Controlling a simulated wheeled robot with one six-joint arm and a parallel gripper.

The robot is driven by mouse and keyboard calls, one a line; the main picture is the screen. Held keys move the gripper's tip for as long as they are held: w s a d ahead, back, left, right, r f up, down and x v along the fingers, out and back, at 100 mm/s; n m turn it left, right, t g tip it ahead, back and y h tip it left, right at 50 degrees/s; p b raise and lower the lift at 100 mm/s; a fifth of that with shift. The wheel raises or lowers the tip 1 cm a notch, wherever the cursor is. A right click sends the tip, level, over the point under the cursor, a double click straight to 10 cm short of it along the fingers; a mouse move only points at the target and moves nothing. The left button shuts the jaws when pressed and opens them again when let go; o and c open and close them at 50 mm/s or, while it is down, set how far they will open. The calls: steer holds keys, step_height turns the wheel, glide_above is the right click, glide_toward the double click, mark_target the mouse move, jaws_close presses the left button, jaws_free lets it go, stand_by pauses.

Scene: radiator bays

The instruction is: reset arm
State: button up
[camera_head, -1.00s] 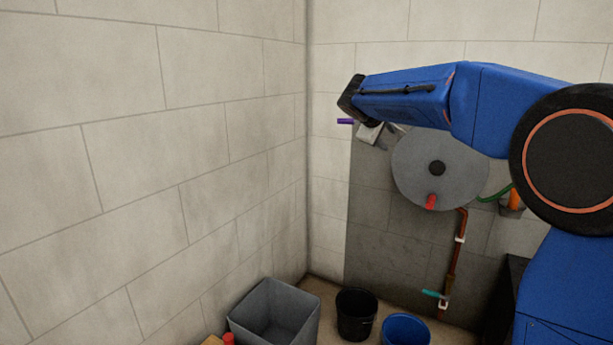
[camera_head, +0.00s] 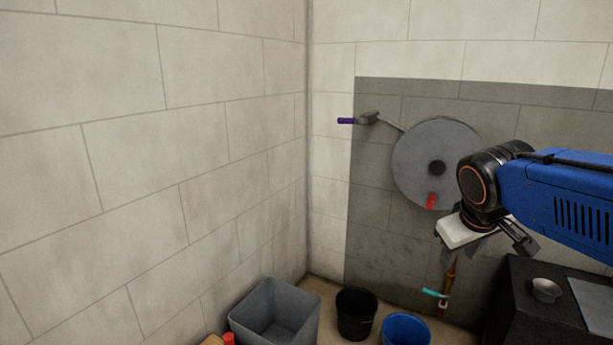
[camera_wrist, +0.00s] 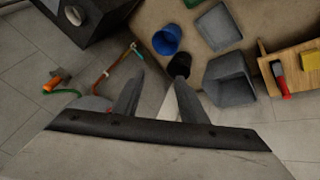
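My gripper (camera_head: 478,247) hangs at the right in the head view, pointing down in front of the dark wall panel (camera_head: 385,250), below and right of a round grey disc (camera_head: 437,145). My arm comes in from the right edge, bent at the black wrist. In the wrist view the two grey fingers of my gripper (camera_wrist: 159,78) stand apart. I see nothing held between them. Parts of the fingers are hidden in the head view.
A purple-handled lever (camera_head: 347,121), a red knob (camera_head: 431,200) and a teal-handled pipe valve (camera_head: 434,293) are on the wall. A grey bin (camera_head: 245,318), black bucket (camera_head: 356,314) and blue bucket (camera_head: 406,330) stand below. A dark cabinet (camera_head: 515,310) bears a bowl (camera_head: 546,290).

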steer(key=s+a+f+m+y, duration=0.2)
steer(key=s+f, duration=0.9)
steer(key=s, duration=0.3)
steer(key=shift+s+a+m+g, duration=0.3)
steer(key=shift+s+a+g, duration=0.1)
